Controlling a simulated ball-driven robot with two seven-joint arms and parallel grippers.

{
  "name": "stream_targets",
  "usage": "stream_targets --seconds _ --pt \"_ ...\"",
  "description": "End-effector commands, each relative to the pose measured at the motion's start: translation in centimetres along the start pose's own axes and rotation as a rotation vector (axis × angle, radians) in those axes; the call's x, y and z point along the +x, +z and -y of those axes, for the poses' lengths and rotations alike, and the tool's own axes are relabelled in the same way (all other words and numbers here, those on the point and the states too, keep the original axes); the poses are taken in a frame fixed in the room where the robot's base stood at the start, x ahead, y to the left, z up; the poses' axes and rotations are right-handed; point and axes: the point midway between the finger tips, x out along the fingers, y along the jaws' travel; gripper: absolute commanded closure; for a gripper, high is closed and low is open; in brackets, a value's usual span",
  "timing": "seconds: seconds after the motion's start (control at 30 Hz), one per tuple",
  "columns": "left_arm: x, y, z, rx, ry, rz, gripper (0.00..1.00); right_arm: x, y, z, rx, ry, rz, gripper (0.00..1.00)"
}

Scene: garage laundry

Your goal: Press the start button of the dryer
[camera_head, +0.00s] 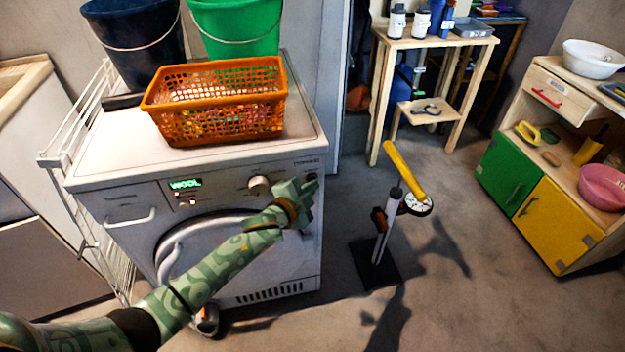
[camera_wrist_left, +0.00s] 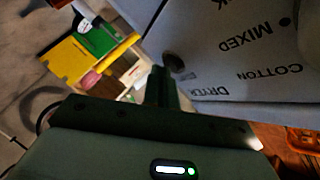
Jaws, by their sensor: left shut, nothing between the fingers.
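The white dryer (camera_head: 130,255) stands at the left, with its control panel facing me. The panel has a green display reading WOOL (camera_head: 186,184) and a round dial (camera_head: 259,184). My left gripper (camera_head: 310,184) is shut and empty in front of the panel's right end. In the left wrist view the shut fingers (camera_wrist_left: 159,85) point at the panel, close to a dark round button (camera_wrist_left: 173,62) beside the DRYER lettering. I cannot tell whether they touch it. In the head view the gripper covers this part of the panel. My right gripper is not in view.
An orange basket (camera_head: 215,100), a dark bucket (camera_head: 135,40) and a green bucket (camera_head: 235,28) stand on the dryer. A cabinet with a green door (camera_head: 507,174) is farther right.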

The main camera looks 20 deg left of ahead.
Motion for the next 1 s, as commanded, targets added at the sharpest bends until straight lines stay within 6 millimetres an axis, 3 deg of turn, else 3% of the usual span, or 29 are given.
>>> stream_targets --seconds 0.67,1.0 --pt "-1.2 -0.9 -0.8 0.000 0.000 0.000 1.00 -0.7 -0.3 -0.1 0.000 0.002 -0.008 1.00" --pt "-3.4 -2.6 -2.3 -0.003 0.000 -0.001 1.00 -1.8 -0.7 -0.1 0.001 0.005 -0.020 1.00"
